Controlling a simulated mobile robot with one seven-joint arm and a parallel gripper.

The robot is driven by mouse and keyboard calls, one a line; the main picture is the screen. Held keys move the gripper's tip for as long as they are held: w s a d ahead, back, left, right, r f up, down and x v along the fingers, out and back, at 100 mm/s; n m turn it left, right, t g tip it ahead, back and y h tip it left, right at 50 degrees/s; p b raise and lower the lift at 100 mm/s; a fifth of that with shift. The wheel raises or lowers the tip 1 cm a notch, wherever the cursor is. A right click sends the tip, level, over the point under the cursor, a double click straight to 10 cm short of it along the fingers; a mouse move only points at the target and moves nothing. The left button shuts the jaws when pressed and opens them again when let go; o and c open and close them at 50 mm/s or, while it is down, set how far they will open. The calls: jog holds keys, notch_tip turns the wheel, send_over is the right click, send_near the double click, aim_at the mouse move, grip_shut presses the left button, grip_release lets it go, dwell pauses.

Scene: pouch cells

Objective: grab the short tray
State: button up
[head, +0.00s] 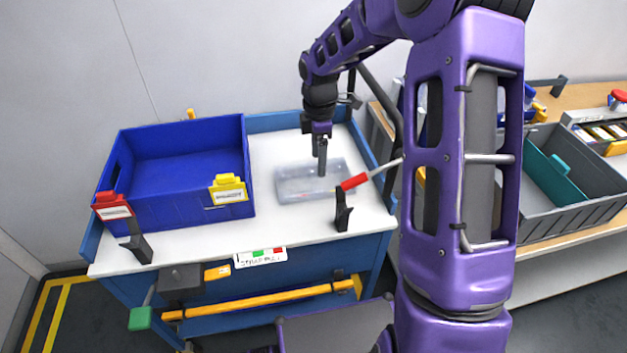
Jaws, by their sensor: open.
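A short, clear tray (292,188) lies flat on the white top of the blue workstation, right of the blue bin. My gripper (321,172) points down over the tray, right of its middle. In this view its fingers overlap the tray. I cannot tell whether they touch it or hang above it. The gripper is open, with the fingers seen nearly edge-on and nothing visibly held. The fingers hide a small part of the tray.
A tall blue bin (190,150) with red and yellow tags stands close left of the tray. Black brackets (342,212) and a red-handled lever (355,181) sit near the tray's right side. A grey crate (580,195) stands on the right bench.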

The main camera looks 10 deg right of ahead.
aim_at(318, 190)
jog(key=f, duration=0.7)
jog(key=f+b, duration=0.1)
jog(key=f, duration=0.3)
jog(key=shift+w, duration=0.25)
grip_shut()
